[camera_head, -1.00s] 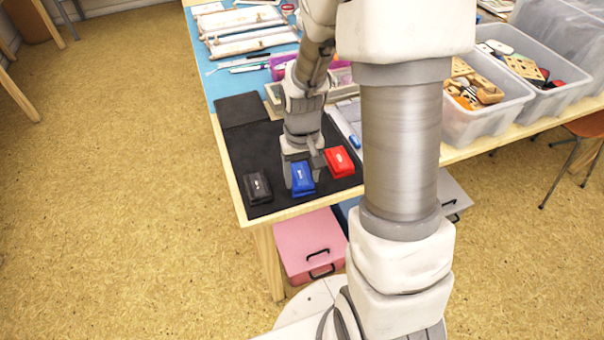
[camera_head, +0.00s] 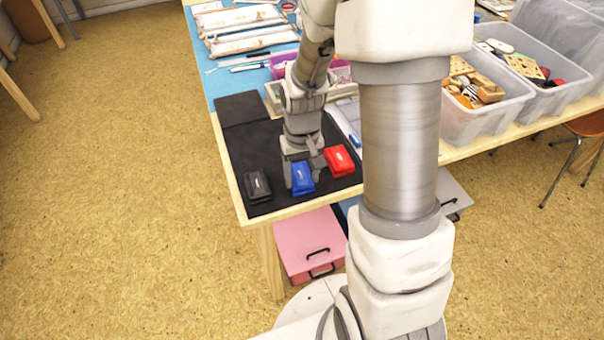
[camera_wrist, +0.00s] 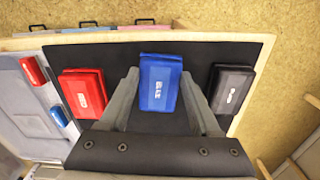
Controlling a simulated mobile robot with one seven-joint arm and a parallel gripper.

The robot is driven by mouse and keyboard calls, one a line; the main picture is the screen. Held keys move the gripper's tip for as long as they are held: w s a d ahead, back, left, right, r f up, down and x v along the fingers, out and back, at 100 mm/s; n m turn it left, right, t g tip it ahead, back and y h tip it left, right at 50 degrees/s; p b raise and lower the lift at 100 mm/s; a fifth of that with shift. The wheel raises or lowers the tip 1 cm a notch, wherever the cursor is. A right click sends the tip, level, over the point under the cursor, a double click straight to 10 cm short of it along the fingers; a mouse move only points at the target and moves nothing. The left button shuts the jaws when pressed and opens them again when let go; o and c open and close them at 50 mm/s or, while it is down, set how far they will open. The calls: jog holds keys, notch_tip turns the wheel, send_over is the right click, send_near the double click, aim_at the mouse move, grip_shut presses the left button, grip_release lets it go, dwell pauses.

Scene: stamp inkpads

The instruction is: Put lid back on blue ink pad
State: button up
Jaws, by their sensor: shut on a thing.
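The blue ink pad (camera_head: 303,183) lies near the front edge of the black mat, between the red and black pads. Its blue lid (camera_wrist: 158,88), with a white label, is on top in the wrist view. I cannot tell whether the lid is fully seated, as little of the base shows. My gripper (camera_head: 303,172) points down at the blue pad. In the wrist view its two fingers (camera_wrist: 160,76) stand on either side of the blue lid, shut on it. The fingers hide parts of the pad's sides.
A red ink pad (camera_head: 340,161) and a black ink pad (camera_head: 257,186) lie close on either side on the black mat (camera_head: 243,150). The table's wooden front edge (camera_head: 300,209) is near. Clear plastic bins (camera_head: 480,125) stand to the right.

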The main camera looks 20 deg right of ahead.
jog(key=o, duration=1.4)
jog(key=shift+r+p, duration=2.9)
jog(key=shift+r, duration=0.6)
jog(key=shift+c, duration=0.2)
grip_shut()
